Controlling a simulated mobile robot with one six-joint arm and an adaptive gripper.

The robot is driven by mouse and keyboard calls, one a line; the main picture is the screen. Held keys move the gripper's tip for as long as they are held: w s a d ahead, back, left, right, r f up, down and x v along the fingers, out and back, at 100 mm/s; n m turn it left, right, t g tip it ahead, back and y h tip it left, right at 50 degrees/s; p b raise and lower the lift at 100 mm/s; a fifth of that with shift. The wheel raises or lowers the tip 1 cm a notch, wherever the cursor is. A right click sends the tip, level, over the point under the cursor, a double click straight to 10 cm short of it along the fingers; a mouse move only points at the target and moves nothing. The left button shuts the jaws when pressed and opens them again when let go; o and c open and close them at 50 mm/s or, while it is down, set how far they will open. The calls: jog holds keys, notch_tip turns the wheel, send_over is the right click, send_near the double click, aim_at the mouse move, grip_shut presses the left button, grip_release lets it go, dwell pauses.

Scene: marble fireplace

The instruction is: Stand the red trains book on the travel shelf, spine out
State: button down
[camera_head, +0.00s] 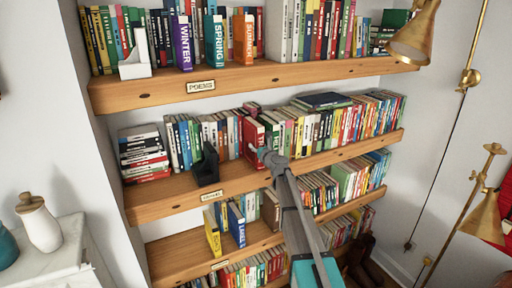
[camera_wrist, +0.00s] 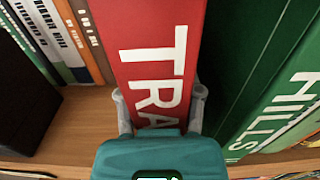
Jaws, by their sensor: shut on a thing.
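The red book (camera_head: 252,136) stands upright on the middle shelf (camera_head: 165,203), with its spine facing out. In the wrist view the red book (camera_wrist: 150,45) fills the middle, and white letters "TRA" show; the rest of the title is hidden behind my gripper. My gripper (camera_wrist: 160,103) is shut on the red book, with one finger on each side near the lower part of the spine. My gripper also shows in the head view (camera_head: 263,154). The shelf's label (camera_head: 215,195) is too small to read surely.
A green "HILLS" book (camera_wrist: 275,105) stands close on the right. A black bookend (camera_head: 206,168) stands on the left, with free shelf before it. Poems shelf (camera_head: 250,77) is above; a lower shelf holds yellow (camera_head: 212,234) and blue (camera_head: 236,225) books. Brass lamp (camera_head: 413,35) hangs upper right.

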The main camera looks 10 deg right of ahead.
jog(key=shift+f, duration=0.1)
jog(key=shift+c, duration=0.8)
grip_release()
jog(key=shift+s, duration=0.1)
jog(key=v, duration=1.2)
jog(key=shift+a, duration=0.1)
